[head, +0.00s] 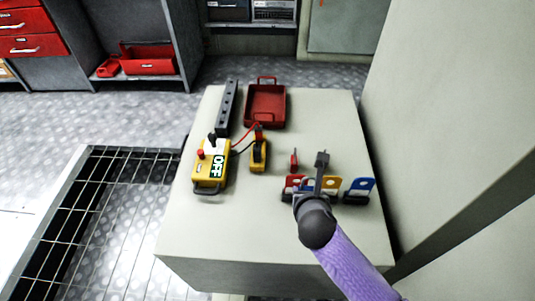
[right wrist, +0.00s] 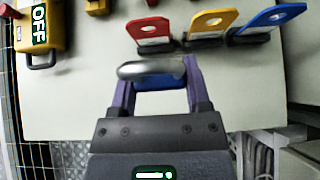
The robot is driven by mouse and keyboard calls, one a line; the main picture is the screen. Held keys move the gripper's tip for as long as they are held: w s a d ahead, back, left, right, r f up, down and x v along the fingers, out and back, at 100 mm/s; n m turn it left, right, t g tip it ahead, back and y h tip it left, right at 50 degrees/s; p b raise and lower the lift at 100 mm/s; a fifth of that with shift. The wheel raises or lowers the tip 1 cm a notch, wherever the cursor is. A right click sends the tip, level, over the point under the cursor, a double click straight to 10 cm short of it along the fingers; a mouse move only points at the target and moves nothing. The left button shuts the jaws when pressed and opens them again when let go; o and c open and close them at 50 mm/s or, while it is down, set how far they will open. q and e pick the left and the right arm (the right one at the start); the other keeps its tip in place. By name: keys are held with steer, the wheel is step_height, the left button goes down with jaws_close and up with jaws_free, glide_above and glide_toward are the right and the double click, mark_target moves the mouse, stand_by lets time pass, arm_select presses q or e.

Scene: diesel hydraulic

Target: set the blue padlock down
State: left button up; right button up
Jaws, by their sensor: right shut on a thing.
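The blue padlock (right wrist: 158,84) is between the two purple fingers of my right gripper (right wrist: 155,72) in the right wrist view. Its grey metal shackle crosses the fingertips and its blue body shows just below. My right gripper is shut on it. In the head view my right gripper (head: 312,192) is over the right part of the pale table (head: 225,235), by the row of coloured tags. The padlock is largely hidden there, and I cannot tell whether it touches the table. My left gripper is not in view.
Red (right wrist: 149,31), yellow (right wrist: 211,23) and blue (right wrist: 268,19) tags stand just beyond the gripper. A yellow OFF box (head: 210,168), a red tray (head: 265,106) and a dark bar (head: 227,108) are farther left. The table's front left is clear.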

steer(key=s+d+f+b, duration=0.1)
steer(key=d+f+b, duration=0.1)
steer(key=f, duration=0.1)
steer(key=s+d+f+b, duration=0.1)
steer(key=s+f+b, duration=0.1)
steer(key=f, duration=0.2)
steer(key=s+d+f+b, duration=0.1)
steer(key=d+f+b, duration=0.1)
steer(key=f, duration=0.2)
steer(key=shift+s+d+f, duration=0.2)
steer(key=shift+s+d, duration=0.05)
steer(key=shift+d, duration=0.05)
steer(key=shift+f+b, duration=0.25)
steer(key=shift+b, duration=0.25)
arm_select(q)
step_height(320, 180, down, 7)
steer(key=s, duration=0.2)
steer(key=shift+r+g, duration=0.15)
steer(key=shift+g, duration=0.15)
arm_select(e)
steer(key=shift+f, duration=0.1)
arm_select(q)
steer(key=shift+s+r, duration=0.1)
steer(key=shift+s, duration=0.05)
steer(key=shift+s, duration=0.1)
arm_select(e)
steer(key=shift+f+b, duration=0.2)
steer(key=shift+b, duration=0.1)
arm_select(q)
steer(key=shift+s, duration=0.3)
